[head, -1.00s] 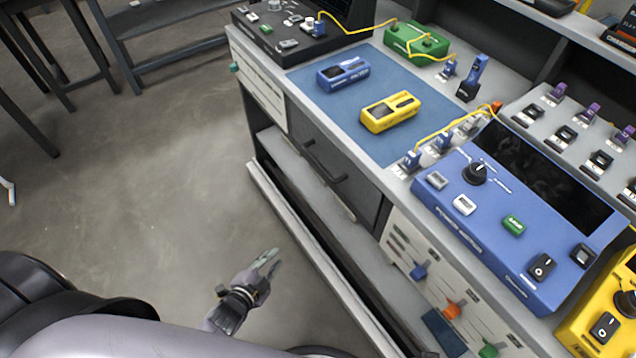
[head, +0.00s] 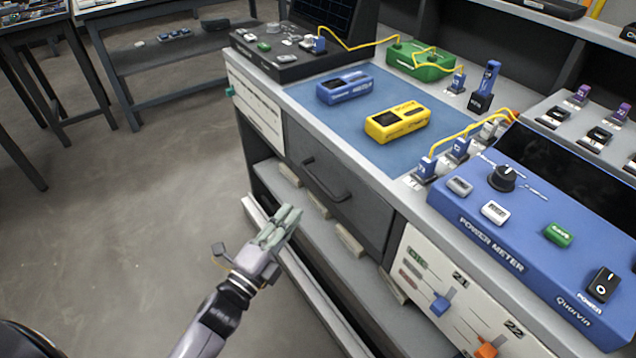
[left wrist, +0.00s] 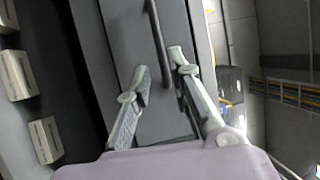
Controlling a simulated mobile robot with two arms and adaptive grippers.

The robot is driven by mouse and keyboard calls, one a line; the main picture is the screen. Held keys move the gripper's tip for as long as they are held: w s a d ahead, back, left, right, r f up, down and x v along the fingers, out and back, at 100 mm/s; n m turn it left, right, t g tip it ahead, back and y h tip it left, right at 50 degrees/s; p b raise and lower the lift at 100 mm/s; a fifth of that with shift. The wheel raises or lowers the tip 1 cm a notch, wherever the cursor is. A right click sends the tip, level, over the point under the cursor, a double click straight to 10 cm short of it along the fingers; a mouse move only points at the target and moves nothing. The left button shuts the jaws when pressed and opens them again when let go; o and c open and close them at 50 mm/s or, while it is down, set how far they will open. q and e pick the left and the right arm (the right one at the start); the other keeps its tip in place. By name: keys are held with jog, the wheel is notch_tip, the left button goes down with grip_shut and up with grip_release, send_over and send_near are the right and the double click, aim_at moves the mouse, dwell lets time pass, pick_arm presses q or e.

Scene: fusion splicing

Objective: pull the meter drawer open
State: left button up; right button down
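The drawer (head: 365,212) is a dark grey front under the bench top, between two white panels, and looks closed. Its dark bar handle (head: 323,180) runs along the front. My left gripper (head: 284,216) is in front of and below the handle, apart from it in the head view. In the left wrist view its two fingers (left wrist: 159,62) are spread, and the handle (left wrist: 158,38) lies lengthwise between their tips in the picture, with nothing gripped. The blue power meter (head: 510,225) stands on the bench at the right. My right gripper is not in view.
On the bench top, a blue mat (head: 345,118) holds a blue handheld device (head: 344,86) and a yellow one (head: 398,121). A lower shelf (head: 375,262) with several small blocks lies under the drawer. Open floor (head: 130,220) is at the left.

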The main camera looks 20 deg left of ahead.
aim_at(318, 180)
pick_arm(q)
jog(key=shift+x, duration=5.65)
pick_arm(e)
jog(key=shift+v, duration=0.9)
pick_arm(q)
jog(key=shift+c, duration=0.6)
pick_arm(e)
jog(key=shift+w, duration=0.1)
pick_arm(q)
jog(key=shift+f, duration=0.1)
grip_shut()
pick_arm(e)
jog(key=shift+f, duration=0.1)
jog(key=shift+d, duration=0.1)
